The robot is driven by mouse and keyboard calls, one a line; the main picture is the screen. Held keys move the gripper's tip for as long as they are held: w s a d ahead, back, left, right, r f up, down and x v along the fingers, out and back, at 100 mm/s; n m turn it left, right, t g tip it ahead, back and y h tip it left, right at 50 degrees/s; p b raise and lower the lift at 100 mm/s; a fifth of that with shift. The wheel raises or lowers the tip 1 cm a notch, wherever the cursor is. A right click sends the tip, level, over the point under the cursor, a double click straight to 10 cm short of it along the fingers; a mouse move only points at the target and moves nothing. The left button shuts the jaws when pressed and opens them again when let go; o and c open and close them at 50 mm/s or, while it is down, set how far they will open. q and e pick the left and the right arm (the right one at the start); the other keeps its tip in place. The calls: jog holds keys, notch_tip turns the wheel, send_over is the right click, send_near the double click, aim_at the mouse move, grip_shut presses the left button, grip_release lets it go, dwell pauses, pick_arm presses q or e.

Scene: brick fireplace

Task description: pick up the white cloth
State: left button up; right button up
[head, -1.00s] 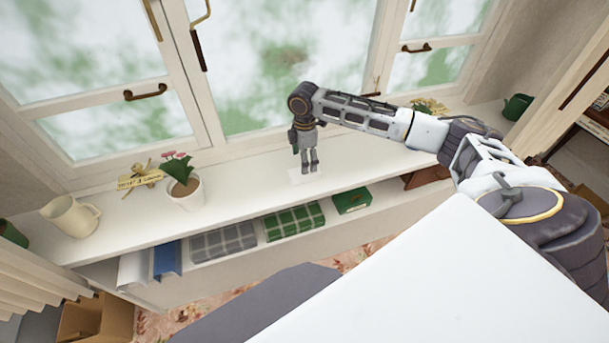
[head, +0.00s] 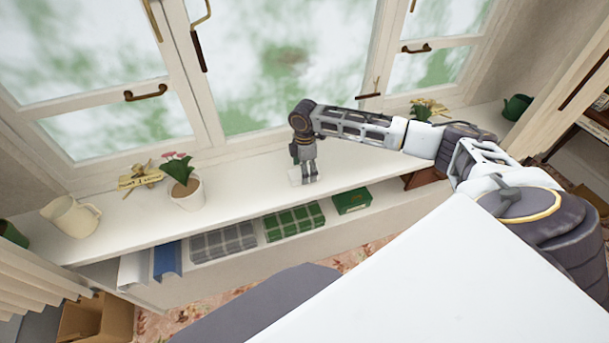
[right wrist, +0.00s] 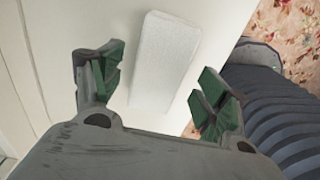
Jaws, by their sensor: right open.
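The white cloth (right wrist: 165,62) is a small, folded, pale rectangle lying flat on the white windowsill shelf. In the head view the white cloth (head: 295,177) is mostly hidden behind my right gripper (head: 309,178). That gripper points down over the cloth and is low, close to the sill. In the right wrist view my right gripper (right wrist: 158,95) has its two green-padded fingers apart, with the cloth between and beyond them and nothing held. Whether the fingertips touch the cloth cannot be told. My left gripper is not in view.
A potted pink flower (head: 186,190) and a cream jug (head: 70,216) stand left on the sill (head: 240,165). A green watering can (head: 517,106) stands far right. Folded grey (head: 223,241) and green checked cloths (head: 294,221) lie on the lower shelf. The window is close behind.

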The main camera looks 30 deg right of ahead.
jog(key=shift+f, duration=1)
jog(key=c, duration=1)
